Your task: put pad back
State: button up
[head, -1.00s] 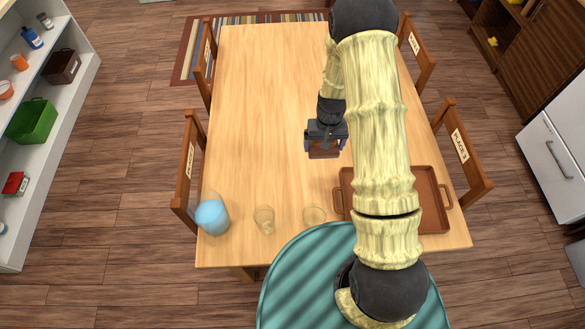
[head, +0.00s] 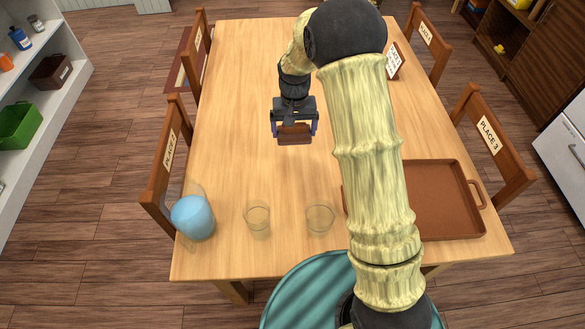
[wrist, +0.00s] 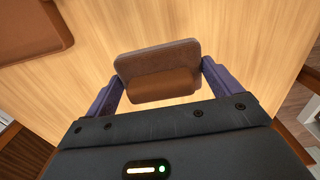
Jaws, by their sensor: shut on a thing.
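My gripper (head: 294,130) is shut on a brown pad (head: 294,139) and holds it over the middle of the wooden table. In the wrist view the pad (wrist: 158,68) sits between the two purple fingers; it has a flat, dark face with an orange-brown block behind it. The pad looks raised above the table top (head: 230,90), with no other thing right under it. I cannot tell how high it is.
A brown tray (head: 447,228) lies at the table's front right, partly behind my arm. Two clear glasses (head: 257,222) (head: 320,220) and a blue-filled jug (head: 192,218) stand along the front edge. A sign (head: 394,62) stands at the back right. Chairs surround the table.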

jog(key=shift+a, duration=0.2)
jog(key=shift+w, duration=0.1)
jog(key=shift+f, duration=3.2)
jog(key=shift+f, duration=1.85)
